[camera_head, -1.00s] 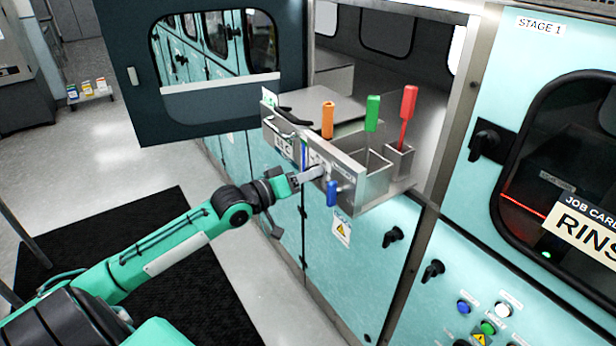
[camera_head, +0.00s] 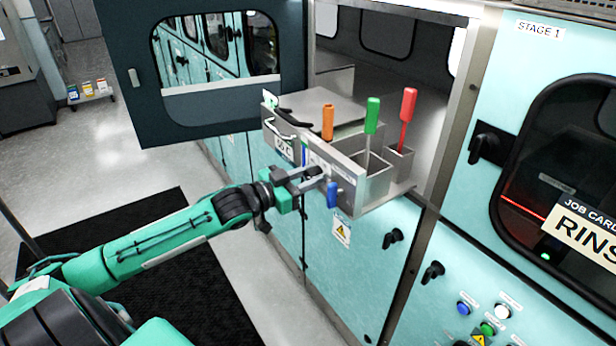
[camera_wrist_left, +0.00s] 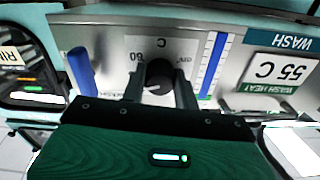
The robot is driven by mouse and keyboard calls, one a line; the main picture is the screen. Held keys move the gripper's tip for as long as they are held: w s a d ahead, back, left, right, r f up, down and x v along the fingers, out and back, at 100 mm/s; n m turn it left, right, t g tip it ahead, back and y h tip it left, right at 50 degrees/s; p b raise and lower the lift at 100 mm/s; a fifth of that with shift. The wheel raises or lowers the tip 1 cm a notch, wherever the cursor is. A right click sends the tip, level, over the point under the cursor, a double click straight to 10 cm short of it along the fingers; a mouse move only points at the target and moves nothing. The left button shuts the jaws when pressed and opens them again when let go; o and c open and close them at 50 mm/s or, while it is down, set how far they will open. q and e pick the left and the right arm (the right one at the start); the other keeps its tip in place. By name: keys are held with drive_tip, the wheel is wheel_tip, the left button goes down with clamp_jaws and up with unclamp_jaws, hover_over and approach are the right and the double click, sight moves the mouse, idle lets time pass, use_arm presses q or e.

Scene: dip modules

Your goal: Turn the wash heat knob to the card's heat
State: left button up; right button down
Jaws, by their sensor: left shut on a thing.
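The wash heat knob is a dark round knob (camera_wrist_left: 160,86) on the tank's front panel, with a dial marked 60 beside it in the left wrist view. My left gripper (camera_wrist_left: 160,80) has a finger on each side of the knob and is shut on it. In the head view my left gripper (camera_head: 315,176) meets the panel below the orange handle. The card (camera_wrist_left: 277,75) reads 55 C and WASH HEAT, upside down. The knob's exact pointer setting is too small and dark to tell. My right gripper is out of view.
A blue handle (camera_head: 332,194) sticks out just right of the gripper. Orange (camera_head: 328,121), green (camera_head: 372,114) and red (camera_head: 407,104) handles stand in the tank bay. An open dark door (camera_head: 120,80) hangs behind on the left.

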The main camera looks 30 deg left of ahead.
use_arm(q)
drive_tip(key=shift+f+m, duration=0.15)
drive_tip(key=shift+m, duration=0.25)
drive_tip(key=o, duration=1)
drive_tip(key=shift+v, duration=0.9)
drive_tip(key=shift+b+v, duration=0.7)
drive_tip(key=shift+v, duration=1.15)
approach(308, 179)
drive_tip(key=shift+v, duration=1.85)
